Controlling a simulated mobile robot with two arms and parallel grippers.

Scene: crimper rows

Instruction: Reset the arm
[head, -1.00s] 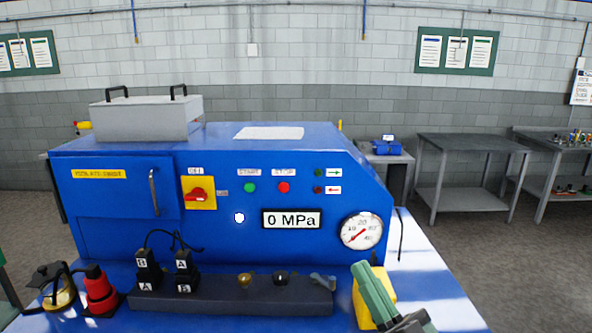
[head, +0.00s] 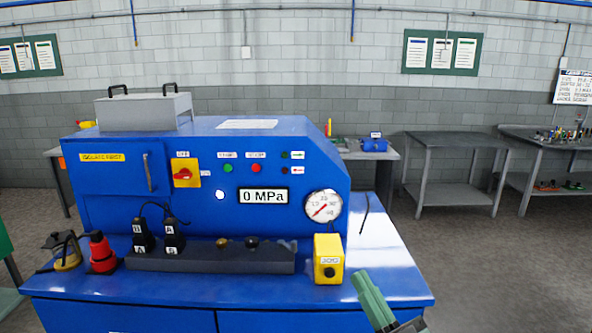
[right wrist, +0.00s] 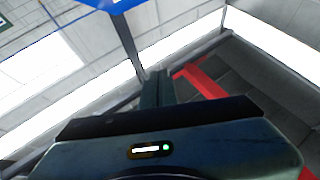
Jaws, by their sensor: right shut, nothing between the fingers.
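My right gripper (head: 372,300) is at the bottom of the head view, right of centre, in front of the blue bench's right front corner. Its green fingers are together with nothing between them. In the right wrist view the closed fingers (right wrist: 157,88) point over the floor, away from any object. My left gripper is not in the head view. The blue crimper machine (head: 215,160) stands on the blue bench (head: 388,283). Its display (head: 264,196) reads 0 MPa, and its red-and-yellow switch (head: 186,173) is on the front panel.
A yellow button box (head: 328,259) stands on the bench near my right gripper. Grey tables (head: 452,150) stand at the back right. The floor (head: 500,250) right of the bench is clear.

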